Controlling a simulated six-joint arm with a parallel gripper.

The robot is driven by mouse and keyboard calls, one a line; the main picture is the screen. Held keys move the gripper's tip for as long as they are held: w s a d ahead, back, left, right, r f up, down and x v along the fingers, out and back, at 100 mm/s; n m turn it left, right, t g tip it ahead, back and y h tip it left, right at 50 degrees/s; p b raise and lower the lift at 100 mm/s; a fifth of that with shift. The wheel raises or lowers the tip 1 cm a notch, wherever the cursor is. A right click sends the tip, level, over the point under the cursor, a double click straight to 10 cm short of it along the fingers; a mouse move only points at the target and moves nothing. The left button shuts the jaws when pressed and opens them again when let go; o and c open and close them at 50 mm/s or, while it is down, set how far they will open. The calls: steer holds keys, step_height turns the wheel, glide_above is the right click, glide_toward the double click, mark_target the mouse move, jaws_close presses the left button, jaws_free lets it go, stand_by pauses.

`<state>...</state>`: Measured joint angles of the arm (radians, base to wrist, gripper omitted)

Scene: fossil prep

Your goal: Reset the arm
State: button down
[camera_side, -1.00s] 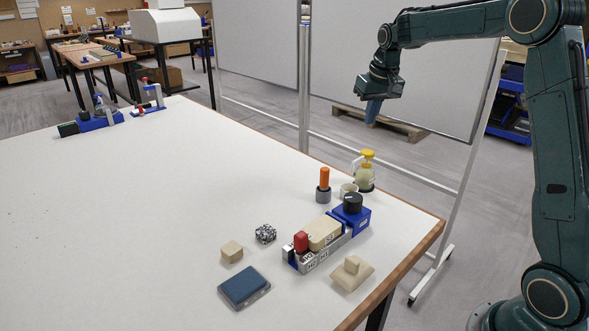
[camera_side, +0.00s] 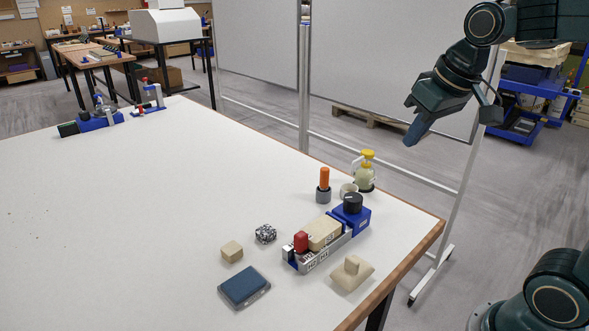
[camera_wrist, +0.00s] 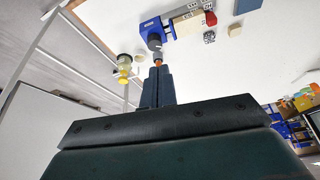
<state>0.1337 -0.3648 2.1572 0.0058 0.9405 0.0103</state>
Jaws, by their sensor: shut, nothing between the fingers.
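My gripper (camera_side: 417,133) is raised in the air to the right of the table, beyond its right edge, and holds nothing. Its blue fingers are together. In the wrist view the shut fingers (camera_wrist: 157,84) point toward the table's items, and the view is upside down. My arm is bent, with the wrist angled down and to the left.
On the white table (camera_side: 130,220) stand a blue-and-grey fixture (camera_side: 322,240), an orange-handled tool in a holder (camera_side: 323,187), a yellow-capped bottle (camera_side: 366,172), a speckled cube (camera_side: 265,233), a beige block (camera_side: 232,251), a dark blue pad (camera_side: 244,287) and a beige piece (camera_side: 352,272). The table's left is mostly clear.

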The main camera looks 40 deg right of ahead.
steer(key=s+a+f+n, duration=0.1)
steer(key=s+a+f, duration=0.1)
steer(key=s, duration=0.3)
steer(key=s+a+f+t, duration=0.1)
steer(key=s+a+f, duration=0.1)
steer(key=s, duration=0.3)
steer(key=shift+s+f+n+y, duration=0.25)
steer(key=shift+s+n+y, duration=0.05)
steer(key=shift+s+n, duration=0.1)
